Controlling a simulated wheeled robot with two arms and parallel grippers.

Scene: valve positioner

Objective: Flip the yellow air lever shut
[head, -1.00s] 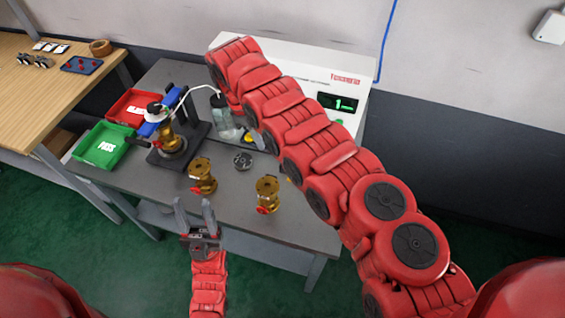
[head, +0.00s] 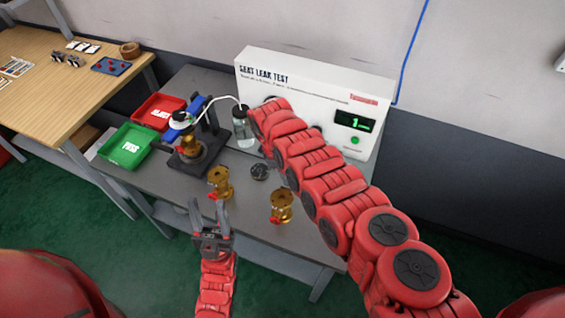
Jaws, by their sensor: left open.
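I cannot see the yellow air lever; my right arm (head: 320,175) covers the bench in front of the test panel (head: 305,90). My right gripper is hidden behind that arm, whose far end stands beside the clear bottle (head: 243,128). My left gripper (head: 208,206) is open and empty, fingers pointing away from me, near the bench's front edge. It shows just in front of a brass valve (head: 219,183) with a red part. The panel shows a green-lit display (head: 354,122) and a green button (head: 355,140).
A second brass valve (head: 281,206) stands to the right. Another sits in the clamp fixture (head: 190,150), with a white tube above. A red bin (head: 158,112) and a green PASS bin (head: 127,147) stand left. A dark round part (head: 260,172) lies mid-bench.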

